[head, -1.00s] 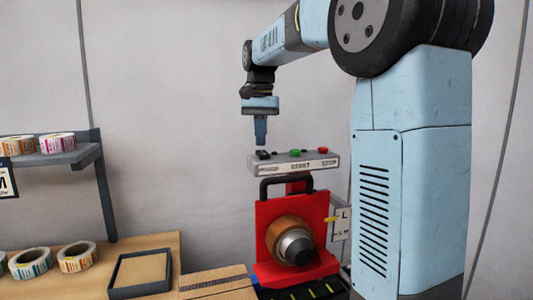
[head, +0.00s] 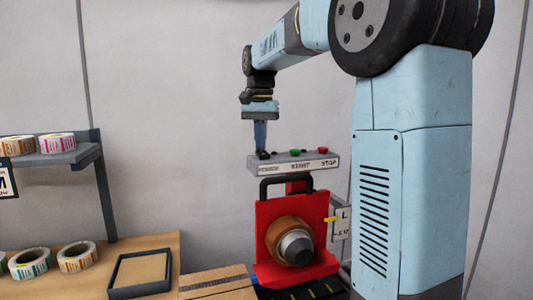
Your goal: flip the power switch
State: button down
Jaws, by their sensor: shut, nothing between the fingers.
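The label rewinder is a red machine (head: 318,213) with a roll (head: 283,240) on a metal spindle on its front. A grey control panel (head: 285,167) sits on top, with a green button (head: 295,153), a red button (head: 323,150) and a small black power switch (head: 263,155) at the left end. My gripper (head: 261,149) is shut and empty and points down. Its tips are at the black switch and seem to touch it. The tips partly cover the switch, so I cannot tell its position.
A wooden table (head: 150,243) at the left holds a dark-framed tray (head: 113,278) and label rolls (head: 78,257). A shelf (head: 75,158) with more rolls stands above it. The air left of my gripper is clear.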

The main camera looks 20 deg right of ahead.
jog(key=shift+f, duration=0.25)
jog(key=shift+r, duration=0.1)
jog(key=shift+r, duration=3.4)
jog(key=shift+s+d+f, duration=0.1)
jog(key=shift+s, duration=0.2)
jog(key=s+f+n+t, duration=0.2)
jog(key=s+f+n, duration=0.1)
jog(key=s+f, duration=0.6)
jog(key=s+f+n+t, duration=0.3)
jog(key=s+f, duration=0.6)
jog(key=s, duration=0.8)
jog(key=shift+s+d+f+t, duration=0.2)
jog(key=shift+d+f+t, duration=0.1)
jog(key=shift+d+f, duration=0.1)
